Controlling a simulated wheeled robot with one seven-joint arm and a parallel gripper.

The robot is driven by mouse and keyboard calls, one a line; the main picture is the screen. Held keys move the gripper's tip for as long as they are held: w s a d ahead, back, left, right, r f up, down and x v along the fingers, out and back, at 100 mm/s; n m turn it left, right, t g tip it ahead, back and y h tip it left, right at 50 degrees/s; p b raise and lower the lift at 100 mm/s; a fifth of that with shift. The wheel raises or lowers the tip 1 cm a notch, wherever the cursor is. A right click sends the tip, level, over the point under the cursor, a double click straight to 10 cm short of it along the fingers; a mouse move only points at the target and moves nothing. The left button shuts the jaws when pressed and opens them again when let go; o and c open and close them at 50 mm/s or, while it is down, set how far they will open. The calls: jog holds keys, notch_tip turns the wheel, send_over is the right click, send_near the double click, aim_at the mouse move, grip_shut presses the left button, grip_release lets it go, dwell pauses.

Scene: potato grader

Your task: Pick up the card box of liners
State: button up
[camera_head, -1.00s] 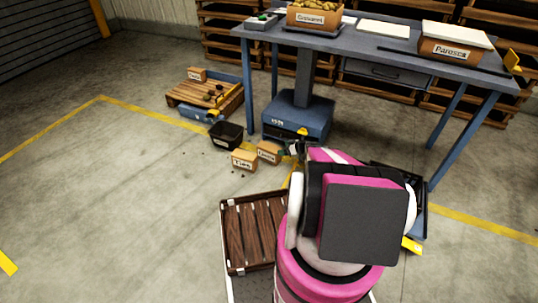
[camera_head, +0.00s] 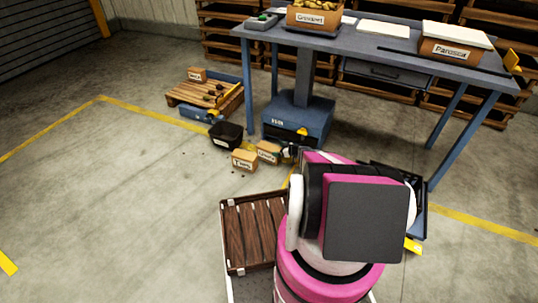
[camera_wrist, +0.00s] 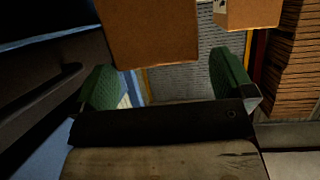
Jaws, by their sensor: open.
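Two small card boxes stand on the floor by the table's foot, a front one (camera_head: 244,160) and one behind it to the right (camera_head: 268,151). Both carry white labels too small to read surely, so I cannot tell which holds the liners. My gripper (camera_head: 290,152), partly hidden by my arm, is close to the right side of the rear box. In the wrist view my gripper (camera_wrist: 168,88) is open, its green fingertips apart. A plain card face (camera_wrist: 155,30) shows ahead, toward the left finger, and another box (camera_wrist: 250,12) at top right. I see no contact.
A black bin (camera_head: 226,136) stands behind the boxes. A low pallet with another labelled box (camera_head: 197,74) is farther back. The blue table (camera_head: 380,45) and its base (camera_head: 298,118) stand close behind my gripper.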

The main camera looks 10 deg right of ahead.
aim_at(274, 149)
jog(key=x, duration=0.3)
jog(key=shift+w+a+f, duration=0.1)
jog(key=shift+w, duration=0.05)
jog(key=c, duration=1.4)
